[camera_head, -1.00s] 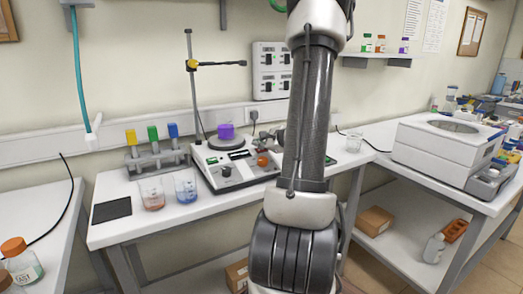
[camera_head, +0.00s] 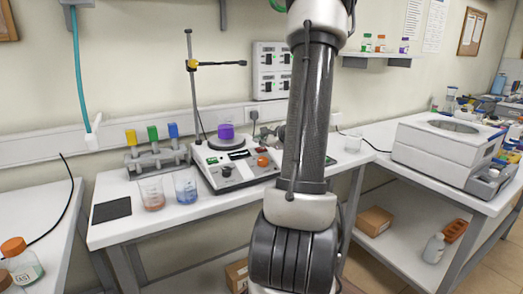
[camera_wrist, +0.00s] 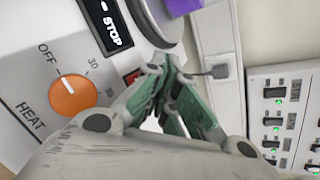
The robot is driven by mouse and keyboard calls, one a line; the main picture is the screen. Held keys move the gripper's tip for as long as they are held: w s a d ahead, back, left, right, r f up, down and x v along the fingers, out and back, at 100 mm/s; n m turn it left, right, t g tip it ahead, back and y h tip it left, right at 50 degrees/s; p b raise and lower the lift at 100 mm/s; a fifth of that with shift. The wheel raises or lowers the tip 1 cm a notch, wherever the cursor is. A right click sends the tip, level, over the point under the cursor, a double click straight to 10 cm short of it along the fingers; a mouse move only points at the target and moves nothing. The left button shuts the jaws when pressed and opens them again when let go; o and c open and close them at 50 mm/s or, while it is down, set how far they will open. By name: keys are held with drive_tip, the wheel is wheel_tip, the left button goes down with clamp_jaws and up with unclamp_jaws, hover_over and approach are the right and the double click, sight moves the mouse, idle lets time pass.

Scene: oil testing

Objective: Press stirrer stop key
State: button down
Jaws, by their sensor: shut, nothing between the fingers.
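The stirrer (camera_head: 215,177) is a white hotplate unit on the bench, with a purple vessel (camera_head: 226,132) on its round plate. In the wrist view its panel shows a dark display (camera_wrist: 108,20) reading STOP, an orange HEAT knob (camera_wrist: 72,97) and a small red key (camera_wrist: 132,76). My gripper (camera_wrist: 166,84) is shut and empty, with its fingertips close to the right of the red key. I cannot tell whether they touch the unit. In the head view my arm hides most of the gripper, which is at the stirrer's right side.
A stand rod (camera_head: 193,85) with a clamp rises behind the stirrer. Wall switch boxes (camera_head: 270,70) are behind.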

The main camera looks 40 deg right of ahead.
drive_tip(key=shift+r, duration=0.15)
drive_tip(key=shift+s+a+r, duration=0.1)
drive_tip(key=shift+s+r, duration=0.15)
drive_tip(key=shift+r, duration=0.5)
drive_tip(key=shift+s+a+r, duration=0.1)
drive_tip(key=shift+s+r, duration=0.2)
drive_tip(key=shift+r, duration=0.45)
drive_tip(key=shift+s+r, duration=0.25)
drive_tip(key=shift+r, duration=0.5)
drive_tip(key=s+a+f+n+g+y, duration=0.1)
drive_tip(key=s+a+f, duration=0.1)
drive_tip(key=s+a+f+n+y, duration=0.1)
drive_tip(key=s+f+n, duration=0.1)
drive_tip(key=shift+a+g, duration=0.4)
drive_tip(key=s+a+n+g+y, duration=0.2)
drive_tip(key=s+a+n+g, duration=0.5)
drive_tip(key=s+a+n, duration=0.6)
drive_tip(key=s+a+r+n+h, duration=0.3)
drive_tip(key=a+r+n, duration=0.5)
drive_tip(key=n, duration=0.3)
drive_tip(key=shift+s+a+r, duration=0.3)
drive_tip(key=shift+s+a, duration=0.15)
drive_tip(key=shift+s, duration=0.3)
